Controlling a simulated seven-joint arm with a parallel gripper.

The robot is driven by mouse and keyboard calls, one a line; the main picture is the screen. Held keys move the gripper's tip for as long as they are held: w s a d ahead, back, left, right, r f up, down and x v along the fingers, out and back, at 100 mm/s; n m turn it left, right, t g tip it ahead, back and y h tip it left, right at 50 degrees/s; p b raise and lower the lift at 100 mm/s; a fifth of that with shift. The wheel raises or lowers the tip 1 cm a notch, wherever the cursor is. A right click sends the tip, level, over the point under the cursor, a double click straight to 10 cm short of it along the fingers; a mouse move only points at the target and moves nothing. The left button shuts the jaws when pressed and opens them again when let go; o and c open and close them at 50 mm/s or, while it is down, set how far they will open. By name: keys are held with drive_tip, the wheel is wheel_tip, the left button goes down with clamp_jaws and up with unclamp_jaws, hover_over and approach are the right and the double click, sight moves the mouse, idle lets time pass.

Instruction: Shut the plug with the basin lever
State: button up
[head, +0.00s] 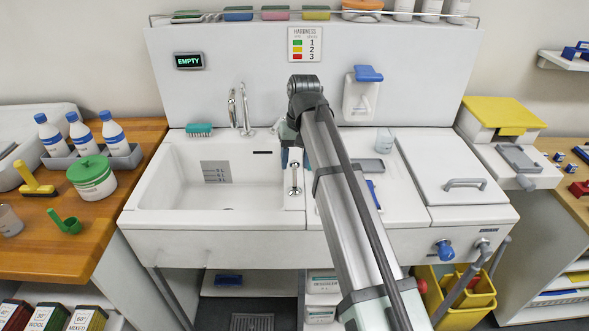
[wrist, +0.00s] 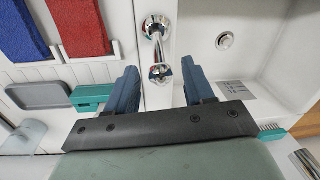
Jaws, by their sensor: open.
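The basin lever (head: 294,181) is a small chrome lever on the white strip at the right edge of the basin (head: 160,180). In the wrist view the lever (wrist: 157,45) has a round base and a knobbed end. My gripper (head: 291,158) is over the strip, just behind the lever in the head view. In the wrist view its blue fingers (wrist: 161,88) are open, with the knobbed end showing between their tips; contact is not visible. The round chrome plug (wrist: 225,41) is in the basin floor; I cannot tell whether it is raised or seated.
A chrome tap (head: 240,110) and a teal brush (head: 199,130) are at the basin's back edge. A display (head: 189,61) reads EMPTY. Blue and red cloths (wrist: 77,25) lie right of the lever in the head view. A white lid (head: 450,170) is farther right.

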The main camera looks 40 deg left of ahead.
sight(295, 162)
drive_tip(key=shift+s+a+f, duration=0.1)
drive_tip(key=shift+f, duration=1.65)
clamp_jaws()
